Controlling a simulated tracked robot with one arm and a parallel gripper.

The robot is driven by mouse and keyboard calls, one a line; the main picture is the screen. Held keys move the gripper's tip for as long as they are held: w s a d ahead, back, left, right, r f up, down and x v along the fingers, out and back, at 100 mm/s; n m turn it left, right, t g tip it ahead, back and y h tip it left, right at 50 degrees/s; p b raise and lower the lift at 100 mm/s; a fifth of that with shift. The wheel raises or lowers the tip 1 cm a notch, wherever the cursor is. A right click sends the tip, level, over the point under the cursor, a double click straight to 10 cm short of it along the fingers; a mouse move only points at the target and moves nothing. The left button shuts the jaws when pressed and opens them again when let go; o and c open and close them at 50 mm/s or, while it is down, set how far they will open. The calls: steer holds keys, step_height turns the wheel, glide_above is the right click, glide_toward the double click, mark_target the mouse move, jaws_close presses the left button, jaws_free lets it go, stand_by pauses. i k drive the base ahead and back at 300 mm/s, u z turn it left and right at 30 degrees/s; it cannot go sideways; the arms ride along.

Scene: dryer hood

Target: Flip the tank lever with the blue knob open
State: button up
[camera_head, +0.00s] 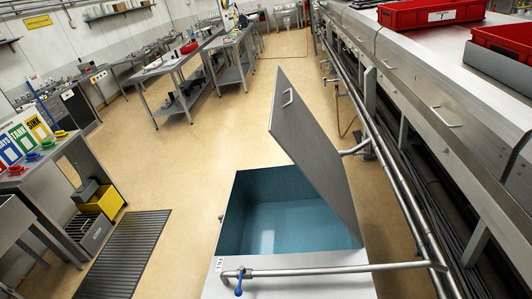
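A lever with a blue knob (239,288) is low in the picture, left of centre. It is at the left end of a grey pipe (330,269) that runs across the near side of the tank. The lever points down, towards the bottom of the picture. The tank (231,215) is a grey box with a blue inside and a light patch on its floor. Its metal lid (308,140) stands raised on the right, with a handle near its top. My gripper is not in view.
The dryer hood's long metal housing (460,95) runs along the right, with red bins (430,14) on top and pipes below. A dark slatted mat (125,255) and a bench with coloured items (45,165) are at left. Tan floor (180,165) is clear beyond the tank.

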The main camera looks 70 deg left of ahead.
mark_target(238, 291)
steer(key=u, duration=1.35)
steer(key=i, duration=1.05)
steer(key=z, duration=0.1)
steer(key=k, duration=1.25)
steer(key=u, duration=0.45)
steer(key=i, duration=0.2)
steer(key=z, duration=0.1)
